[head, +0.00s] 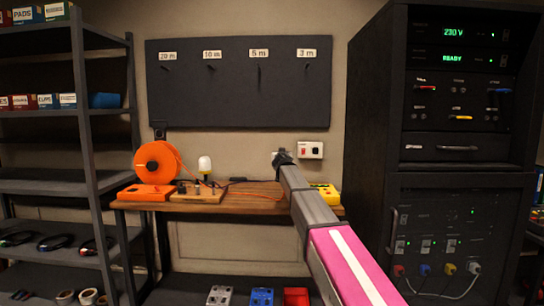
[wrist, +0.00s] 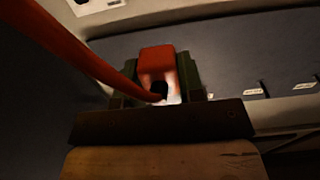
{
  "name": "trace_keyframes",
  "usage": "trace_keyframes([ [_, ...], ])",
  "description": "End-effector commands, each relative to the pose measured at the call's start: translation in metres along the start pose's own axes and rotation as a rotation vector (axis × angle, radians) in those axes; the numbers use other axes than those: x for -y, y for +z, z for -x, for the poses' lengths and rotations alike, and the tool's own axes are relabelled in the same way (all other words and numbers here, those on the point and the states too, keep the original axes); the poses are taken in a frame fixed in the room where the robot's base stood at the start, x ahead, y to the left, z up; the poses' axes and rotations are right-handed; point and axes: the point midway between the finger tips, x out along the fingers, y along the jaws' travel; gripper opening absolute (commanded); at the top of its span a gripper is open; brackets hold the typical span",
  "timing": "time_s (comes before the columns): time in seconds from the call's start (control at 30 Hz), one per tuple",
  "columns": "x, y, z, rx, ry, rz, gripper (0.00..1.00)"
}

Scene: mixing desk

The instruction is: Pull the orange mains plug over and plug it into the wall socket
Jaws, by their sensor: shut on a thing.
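My gripper (head: 283,158) is out over the back of the desk, in front of the wall and just left of the white wall socket plate (head: 310,150). In the wrist view its two dark green fingers (wrist: 160,78) are shut on the orange mains plug (wrist: 157,56). An orange cable (wrist: 85,48) runs close past the wrist camera at the left. In the head view the plug is too small and hidden by the gripper to make out. I cannot tell whether the plug touches the socket.
An orange cable reel (head: 158,163) stands at the desk's left end. A wooden block with small parts (head: 197,196) and a white-topped lamp (head: 205,164) are beside it. A yellow box (head: 326,193) is right of my arm. A tall dark rack (head: 375,150) bounds the right side.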

Motion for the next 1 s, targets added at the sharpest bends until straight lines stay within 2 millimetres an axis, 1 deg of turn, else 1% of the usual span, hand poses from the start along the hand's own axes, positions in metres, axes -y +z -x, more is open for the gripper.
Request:
trace_keyframes([
  [0.03, -0.011, 0.002, -0.001, 0.001, 0.002, 0.0, 0.0],
  [0.1, -0.022, 0.003, -0.002, 0.0, 0.002, 0.0, 0.0],
  [0.7, -0.123, 0.016, -0.014, 0.001, 0.002, -0.001, 0.0],
  [1.0, -0.169, 0.022, -0.02, 0.0, 0.002, -0.002, 0.0],
])
